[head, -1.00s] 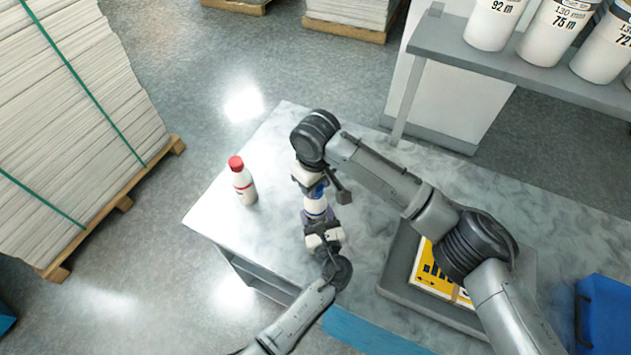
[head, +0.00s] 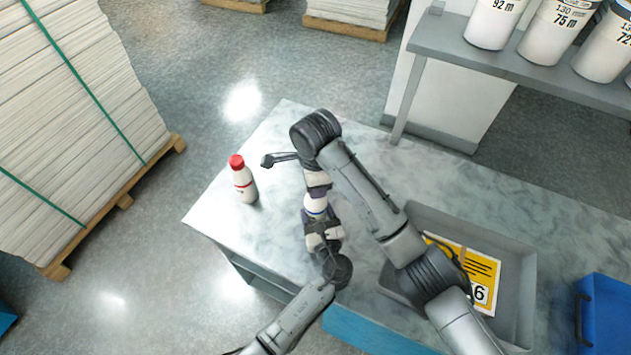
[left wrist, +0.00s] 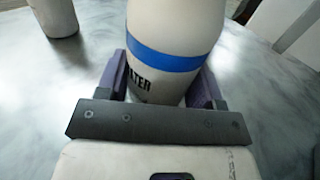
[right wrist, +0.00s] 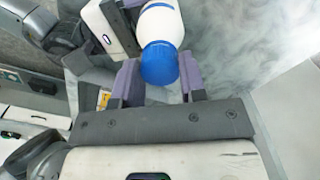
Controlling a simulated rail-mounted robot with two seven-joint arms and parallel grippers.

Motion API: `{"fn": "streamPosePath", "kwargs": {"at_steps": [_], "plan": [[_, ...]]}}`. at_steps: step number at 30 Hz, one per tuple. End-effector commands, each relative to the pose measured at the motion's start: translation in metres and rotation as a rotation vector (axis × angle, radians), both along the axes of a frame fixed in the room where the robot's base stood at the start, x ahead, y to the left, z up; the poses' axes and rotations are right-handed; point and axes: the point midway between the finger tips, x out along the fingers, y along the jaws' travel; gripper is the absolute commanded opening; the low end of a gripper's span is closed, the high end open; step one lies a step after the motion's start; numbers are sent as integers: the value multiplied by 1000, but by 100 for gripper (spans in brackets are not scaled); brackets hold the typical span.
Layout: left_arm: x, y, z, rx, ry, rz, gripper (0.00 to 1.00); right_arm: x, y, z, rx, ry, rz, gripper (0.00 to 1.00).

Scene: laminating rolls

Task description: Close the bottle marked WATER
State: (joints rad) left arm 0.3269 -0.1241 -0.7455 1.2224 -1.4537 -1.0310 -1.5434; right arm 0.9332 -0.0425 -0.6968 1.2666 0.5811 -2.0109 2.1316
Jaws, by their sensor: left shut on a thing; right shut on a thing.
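The white bottle with a blue band (left wrist: 170,60) is held by my left gripper (left wrist: 165,90), which is shut around its lower body; part of the lettering reads "TER". It also shows in the head view (head: 315,206), between my two grippers. The blue cap (right wrist: 159,63) sits at the bottle's mouth. My right gripper (right wrist: 158,85) is shut on this cap, with a finger on each side. Whether the cap is tight cannot be told. The head view hides the cap behind my right gripper (head: 316,186).
A white bottle with a red cap (head: 243,180) stands on the table (head: 275,240) to the left. A grey tray (head: 522,262) with a yellow sign (head: 470,272) lies at right. A blue crate (head: 608,312) is beyond it. A shelf (head: 480,55) carries white containers.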

Motion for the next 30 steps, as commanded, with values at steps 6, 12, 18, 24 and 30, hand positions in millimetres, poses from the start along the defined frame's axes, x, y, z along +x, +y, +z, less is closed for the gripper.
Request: {"fn": "streamPosePath", "kwargs": {"at_steps": [6,12,18,24,30], "plan": [[0,0,-1,-1,2,1,0,0,0,1,0,-1,-420,16],[0,1,-1,-1,2,1,0,0,0,1,-1,-1,-655,16],[0,1,-1,-1,2,1,0,0,0,1,0,-1,-706,16],[0,1,-1,-1,2,1,0,0,0,1,0,-1,-703,16],[0,1,-1,0,2,1,0,0,0,0,-1,-1,-702,57]]}}
